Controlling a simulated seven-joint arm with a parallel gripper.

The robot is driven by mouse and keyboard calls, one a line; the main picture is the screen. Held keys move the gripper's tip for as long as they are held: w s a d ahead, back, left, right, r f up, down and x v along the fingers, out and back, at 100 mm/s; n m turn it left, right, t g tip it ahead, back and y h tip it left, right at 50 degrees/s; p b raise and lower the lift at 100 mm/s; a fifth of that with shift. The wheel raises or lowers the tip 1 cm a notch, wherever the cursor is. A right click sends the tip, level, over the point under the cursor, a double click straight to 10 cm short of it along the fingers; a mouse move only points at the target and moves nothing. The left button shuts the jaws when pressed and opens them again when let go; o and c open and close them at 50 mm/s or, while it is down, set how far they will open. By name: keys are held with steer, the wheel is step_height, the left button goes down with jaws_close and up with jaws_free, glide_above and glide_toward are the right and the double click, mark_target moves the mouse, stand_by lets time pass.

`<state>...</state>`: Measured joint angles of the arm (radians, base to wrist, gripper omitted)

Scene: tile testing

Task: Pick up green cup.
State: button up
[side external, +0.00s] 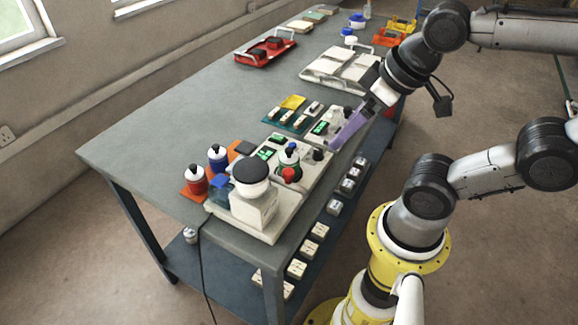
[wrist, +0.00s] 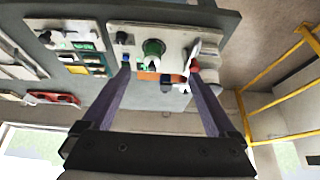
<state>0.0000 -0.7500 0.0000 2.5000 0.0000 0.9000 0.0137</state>
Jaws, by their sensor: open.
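In the wrist view, a small round green item (wrist: 153,47), perhaps the green cup, stands on a pale panel between and beyond my fingertips. My gripper (side external: 335,146) has purple fingers and hangs over the right edge of the bench, to the right of that item. It also shows in the wrist view (wrist: 160,70), with its fingers spread wide and nothing between them. One finger hides part of the panel.
A red knob (side external: 290,175) is near the green-based item. A red tray (side external: 265,51) lies further back. The bench's left side is clear.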

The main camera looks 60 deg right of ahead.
steer(key=m, duration=0.2)
steer(key=m+g, duration=0.5)
steer(key=m, duration=1.4)
glide_above(289, 154)
step_height(289, 154, down, 3)
steer(key=shift+n+g, duration=0.3)
steer(key=f, duration=1.4)
steer(key=shift+w+d, duration=0.2)
steer(key=shift+d, duration=0.2)
jaws_close()
